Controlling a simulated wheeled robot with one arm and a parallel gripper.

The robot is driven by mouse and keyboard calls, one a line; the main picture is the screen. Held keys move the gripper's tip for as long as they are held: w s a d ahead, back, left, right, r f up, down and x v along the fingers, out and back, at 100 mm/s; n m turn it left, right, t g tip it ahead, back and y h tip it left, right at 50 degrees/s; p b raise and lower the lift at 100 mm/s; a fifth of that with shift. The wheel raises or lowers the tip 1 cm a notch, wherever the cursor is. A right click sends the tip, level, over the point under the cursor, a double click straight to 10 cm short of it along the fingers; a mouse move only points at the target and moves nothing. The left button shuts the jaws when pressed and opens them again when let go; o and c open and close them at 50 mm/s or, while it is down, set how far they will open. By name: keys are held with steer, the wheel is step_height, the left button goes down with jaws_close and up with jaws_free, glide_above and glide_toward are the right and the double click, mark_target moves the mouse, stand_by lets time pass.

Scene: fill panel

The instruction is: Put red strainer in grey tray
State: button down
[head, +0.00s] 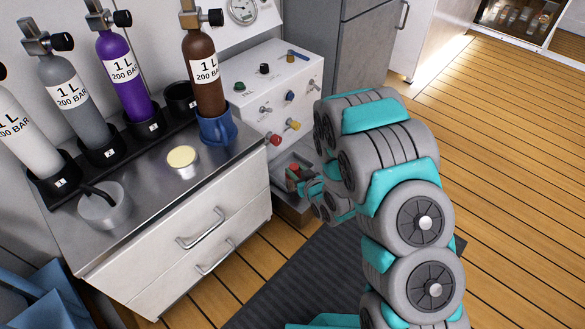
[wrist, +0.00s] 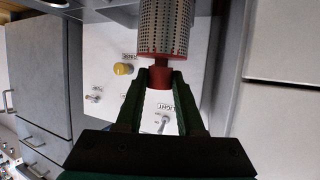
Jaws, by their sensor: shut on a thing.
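The red strainer (wrist: 165,28) is a perforated cylinder with red ends and a short red stem. My gripper (wrist: 160,78) is shut on the stem in the wrist view, with the cylinder beyond the fingertips. In the head view a small red part (head: 294,171) shows by my gripper, in front of the lower control panel; the fingers are mostly hidden by my arm.
The control panel (head: 284,92) has knobs and switches sticking out close to my gripper. Wooden floor (head: 500,170) is clear at right.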

steer(key=shift+w+a+f+b, duration=0.1)
steer(key=shift+w+f+b, duration=0.2)
steer(key=shift+b, duration=0.2)
steer(key=shift+w+a+f+b, duration=0.1)
steer(key=shift+w+a+f, duration=0.15)
steer(key=shift+w+f, duration=0.75)
steer(key=shift+w+a+f+b, duration=0.2)
steer(key=shift+w+a, duration=0.1)
steer(key=shift+w, duration=1.35)
steer(key=shift+w+a+f+b, duration=0.1)
steer(key=shift+w+a+f, duration=0.15)
steer(key=shift+w+f, duration=0.75)
steer(key=shift+w+r, duration=0.3)
steer(key=shift+w, duration=0.05)
steer(key=c, duration=0.5)
jaws_free()
